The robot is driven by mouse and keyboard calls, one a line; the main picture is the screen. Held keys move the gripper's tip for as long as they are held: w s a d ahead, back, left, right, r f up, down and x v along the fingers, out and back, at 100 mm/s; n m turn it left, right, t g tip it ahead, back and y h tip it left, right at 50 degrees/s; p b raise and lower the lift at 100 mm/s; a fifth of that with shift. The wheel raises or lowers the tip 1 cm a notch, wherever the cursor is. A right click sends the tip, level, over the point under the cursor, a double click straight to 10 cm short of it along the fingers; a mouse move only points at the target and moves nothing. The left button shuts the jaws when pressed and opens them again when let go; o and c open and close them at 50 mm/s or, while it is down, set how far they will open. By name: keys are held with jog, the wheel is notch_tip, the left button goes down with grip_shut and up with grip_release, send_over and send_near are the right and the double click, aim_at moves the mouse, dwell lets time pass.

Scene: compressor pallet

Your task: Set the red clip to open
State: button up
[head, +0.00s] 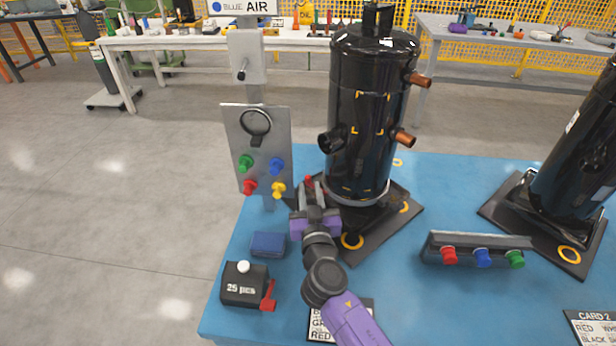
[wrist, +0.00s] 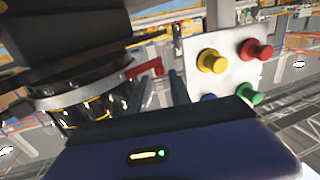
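The red clip (wrist: 143,70) shows in the wrist view as a short red lever with an upturned end. It sits beside the metal band at the foot of the black compressor (head: 365,120). In the head view only a small red bit of the clip (head: 308,180) shows, at my fingertips. My gripper (head: 312,190) is low at the left side of the compressor. In the wrist view the fingers of my gripper (wrist: 160,90) stand apart, with the clip's end just beyond the gap. I cannot tell whether they touch it.
A grey panel (head: 283,120) with coloured knobs stands close left of my gripper. A black box (head: 240,290) with a red lever and a blue block (head: 268,244) lie at the front left. A rail (head: 480,241) with coloured buttons and a second compressor (head: 580,150) are to the right.

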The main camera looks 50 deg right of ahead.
aim_at(309, 180)
jog(key=shift+p+x, duration=0.35)
jog(key=shift+x, duration=2.4)
grip_shut()
